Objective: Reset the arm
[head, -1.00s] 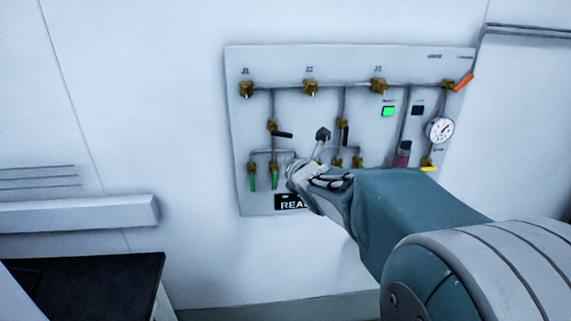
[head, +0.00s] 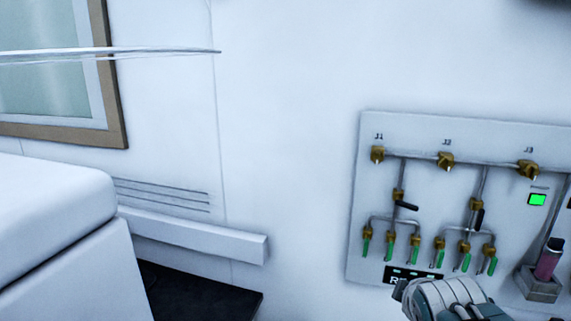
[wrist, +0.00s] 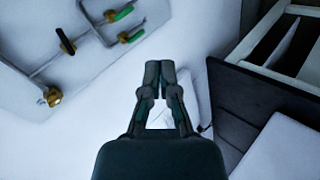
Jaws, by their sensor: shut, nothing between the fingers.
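My gripper (wrist: 160,72) is shut and empty in the wrist view, its two dark fingertips together. In the head view my arm shows only at the bottom edge, in front of the lower part of the valve panel; a dark part near its left end cannot be made out clearly. The valve panel (head: 372,200) is a pale board on the wall with brass fittings, pipes, black-handled valves and several green-handled valves. In the wrist view, part of this panel (wrist: 32,85) lies at the upper left, apart from the fingertips.
A green lit indicator (head: 537,200) and a pink-filled vial (head: 547,260) are at the panel's right. A dark-topped surface (head: 205,295) and a white rounded block (head: 45,215) stand at the left. A framed window (head: 50,75) is at the upper left.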

